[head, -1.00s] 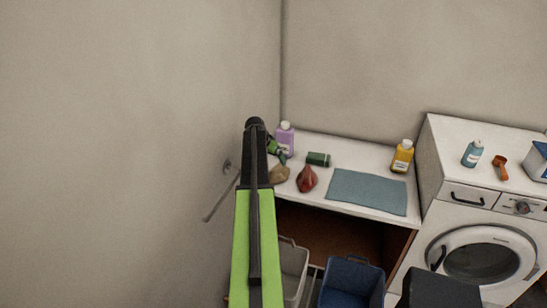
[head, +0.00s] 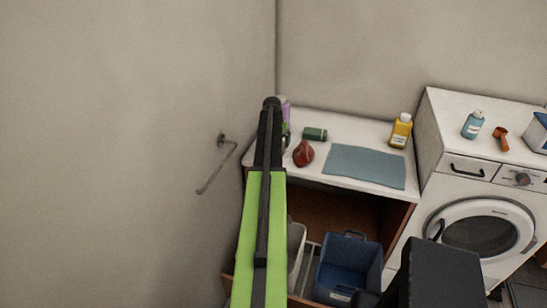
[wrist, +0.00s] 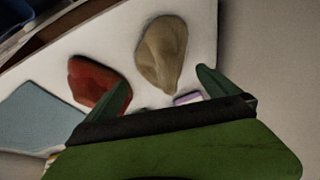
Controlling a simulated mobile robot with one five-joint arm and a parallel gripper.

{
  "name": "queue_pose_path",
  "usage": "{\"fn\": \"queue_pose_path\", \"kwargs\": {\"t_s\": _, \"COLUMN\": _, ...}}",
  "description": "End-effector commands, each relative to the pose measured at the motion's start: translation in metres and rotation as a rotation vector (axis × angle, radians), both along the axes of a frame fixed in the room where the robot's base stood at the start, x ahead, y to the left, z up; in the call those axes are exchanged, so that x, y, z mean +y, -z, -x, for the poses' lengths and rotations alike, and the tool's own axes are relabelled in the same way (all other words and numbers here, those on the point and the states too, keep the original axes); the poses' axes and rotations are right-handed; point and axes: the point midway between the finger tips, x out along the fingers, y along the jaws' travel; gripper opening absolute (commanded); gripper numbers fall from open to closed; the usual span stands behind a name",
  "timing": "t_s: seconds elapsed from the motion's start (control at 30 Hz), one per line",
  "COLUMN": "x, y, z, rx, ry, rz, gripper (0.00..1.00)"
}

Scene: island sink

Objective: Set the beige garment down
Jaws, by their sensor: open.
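The beige garment (wrist: 162,55) lies bunched on the white counter (wrist: 200,30) in the wrist view. My gripper (wrist: 162,80) is open, with one green finger on each side of the picture and nothing held between them. The garment is just beyond the fingertips and looks free of them. In the head view my arm hides the garment and most of the gripper.
A red bunched item (head: 303,153) lies beside the garment, with a green roll (head: 314,134), a blue mat (head: 365,167) and a yellow bottle (head: 401,131) farther right. A purple bottle (head: 285,101) is partly hidden. A wall rod (head: 218,165) sticks out left.

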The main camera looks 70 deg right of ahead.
Motion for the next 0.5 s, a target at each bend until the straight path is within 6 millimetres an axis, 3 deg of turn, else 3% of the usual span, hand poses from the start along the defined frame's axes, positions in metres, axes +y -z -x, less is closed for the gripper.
{"fn": "queue_pose_path", "kwargs": {"t_s": 0.03, "x": -0.004, "y": 0.012, "z": -0.001, "rx": 0.000, "ry": 0.000, "rz": 0.000, "gripper": 1.00}}
{"fn": "queue_pose_path", "kwargs": {"t_s": 0.27, "x": -0.007, "y": 0.015, "z": -0.002, "rx": 0.000, "ry": 0.000, "rz": 0.000, "gripper": 1.00}}
{"fn": "queue_pose_path", "kwargs": {"t_s": 0.5, "x": -0.027, "y": 0.053, "z": -0.009, "rx": 0.000, "ry": 0.000, "rz": 0.000, "gripper": 1.00}}
